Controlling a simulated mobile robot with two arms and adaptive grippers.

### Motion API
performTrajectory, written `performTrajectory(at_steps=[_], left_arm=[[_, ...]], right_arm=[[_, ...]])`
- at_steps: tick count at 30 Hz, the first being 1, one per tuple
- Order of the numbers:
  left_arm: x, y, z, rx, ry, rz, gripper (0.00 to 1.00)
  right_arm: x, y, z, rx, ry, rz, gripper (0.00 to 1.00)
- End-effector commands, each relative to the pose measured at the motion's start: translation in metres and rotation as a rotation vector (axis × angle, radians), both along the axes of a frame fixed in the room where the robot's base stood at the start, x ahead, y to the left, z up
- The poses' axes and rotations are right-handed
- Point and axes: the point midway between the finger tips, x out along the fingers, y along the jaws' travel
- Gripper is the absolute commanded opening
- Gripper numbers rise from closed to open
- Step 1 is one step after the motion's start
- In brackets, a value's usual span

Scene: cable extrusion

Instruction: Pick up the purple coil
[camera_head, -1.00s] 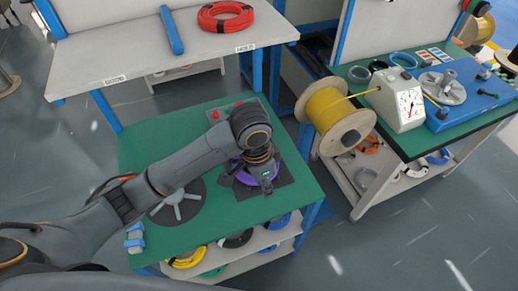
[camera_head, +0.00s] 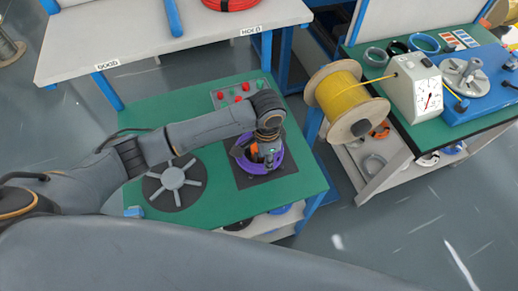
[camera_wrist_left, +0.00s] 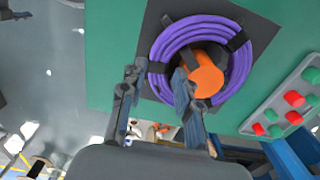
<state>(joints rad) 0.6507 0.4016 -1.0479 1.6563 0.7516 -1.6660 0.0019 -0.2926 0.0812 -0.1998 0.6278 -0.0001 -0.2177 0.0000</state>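The purple coil (camera_head: 242,163) lies on a dark square pad on the green table. In the left wrist view the coil (camera_wrist_left: 242,68) surrounds an orange cylinder (camera_wrist_left: 204,77), with dark pieces across its windings. My left gripper (camera_head: 264,158) is over the coil and hides part of it in the head view. In the left wrist view my left gripper (camera_wrist_left: 157,80) is open. One finger is at the coil's outer left edge, and the other overlaps the inner side near the orange cylinder. I cannot tell whether they touch the coil. My right gripper is not in view.
A dark disc with a grey spoked hub (camera_head: 173,180) lies left of the pad. A button panel (camera_head: 238,93) is at the table's back. A yellow cable spool (camera_head: 345,100) stands to the right, beside a white dial gauge (camera_head: 414,90). A grey shelf (camera_head: 150,50) is behind.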

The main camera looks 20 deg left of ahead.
Motion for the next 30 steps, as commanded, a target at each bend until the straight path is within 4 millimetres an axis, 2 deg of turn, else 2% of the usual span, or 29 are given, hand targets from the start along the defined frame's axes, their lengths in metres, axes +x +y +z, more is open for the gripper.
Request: performTrajectory(at_steps=[3, 7, 12, 16, 17, 21, 30], left_arm=[[-0.001, -0.002, -0.017, 0.002, 0.004, 0.000, 0.32], [-0.001, -0.002, -0.035, 0.002, 0.003, 0.001, 0.32], [0.000, -0.002, -0.041, 0.001, 0.001, -0.001, 0.32], [0.000, -0.002, -0.041, 0.000, 0.000, -0.001, 0.32], [0.000, -0.002, -0.040, 0.000, 0.000, -0.001, 0.28], [0.000, -0.002, -0.040, 0.000, 0.000, -0.001, 0.00], [0.000, -0.002, -0.039, 0.000, -0.001, 0.000, 0.00]], right_arm=[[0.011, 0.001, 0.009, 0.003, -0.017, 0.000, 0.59], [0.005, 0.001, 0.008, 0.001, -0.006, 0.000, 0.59], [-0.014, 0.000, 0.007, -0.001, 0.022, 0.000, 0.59], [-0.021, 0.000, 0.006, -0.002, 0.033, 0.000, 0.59], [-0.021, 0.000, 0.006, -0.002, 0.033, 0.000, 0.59], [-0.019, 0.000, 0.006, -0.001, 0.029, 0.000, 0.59], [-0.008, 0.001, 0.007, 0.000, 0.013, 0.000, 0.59]])
